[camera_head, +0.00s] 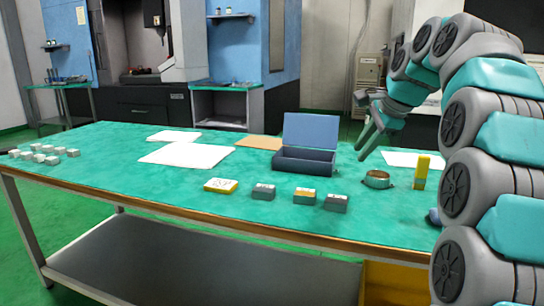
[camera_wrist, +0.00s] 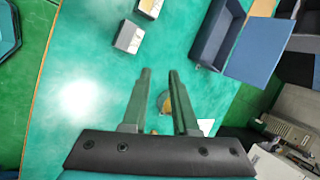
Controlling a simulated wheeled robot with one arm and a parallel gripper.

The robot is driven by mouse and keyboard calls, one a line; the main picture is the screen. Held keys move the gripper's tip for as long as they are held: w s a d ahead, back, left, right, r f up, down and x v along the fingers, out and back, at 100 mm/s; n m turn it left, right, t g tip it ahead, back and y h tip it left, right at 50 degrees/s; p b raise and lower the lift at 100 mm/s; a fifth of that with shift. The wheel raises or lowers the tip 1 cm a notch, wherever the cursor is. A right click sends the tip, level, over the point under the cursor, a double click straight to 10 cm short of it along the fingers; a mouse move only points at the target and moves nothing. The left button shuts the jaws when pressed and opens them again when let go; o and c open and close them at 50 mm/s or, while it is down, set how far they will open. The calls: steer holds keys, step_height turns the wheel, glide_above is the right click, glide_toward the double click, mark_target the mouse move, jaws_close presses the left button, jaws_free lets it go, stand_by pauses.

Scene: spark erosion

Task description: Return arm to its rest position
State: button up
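My gripper (camera_head: 372,138) hangs above the right part of the green table (camera_head: 120,155), beyond the round metal dish (camera_head: 377,179) in the head view. My arm curves up and over on the right side of that view. In the wrist view the two fingers of my gripper (camera_wrist: 158,90) stand apart, with nothing between them but the table and part of the round dish (camera_wrist: 165,103) further below. The gripper is open and empty.
An open blue box (camera_head: 305,160) stands at the table's back, with several small blocks (camera_head: 263,191) in front. A yellow block (camera_head: 421,172) stands upright right of the dish. White sheets (camera_head: 185,155) lie left of the box. The front left tabletop is mostly clear.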

steer(key=s+a+f+n+g+h, duration=0.1)
steer(key=s+a+f+n+g, duration=0.2)
steer(key=s+f, duration=0.5)
steer(key=s+a+f+n+g, duration=0.1)
steer(key=s+a+f+n, duration=0.35)
steer(key=s, duration=0.55)
steer(key=s+f+n+g+h, duration=0.1)
steer(key=s+f+n, duration=0.3)
steer(key=s+f, duration=0.4)
steer(key=s+d+f+n+g+h, duration=0.1)
steer(key=s+f+n, duration=0.4)
steer(key=s, duration=1.2)
step_height(320, 180, down, 4)
steer(key=shift+f+g, duration=0.2)
steer(key=shift+g, duration=0.6)
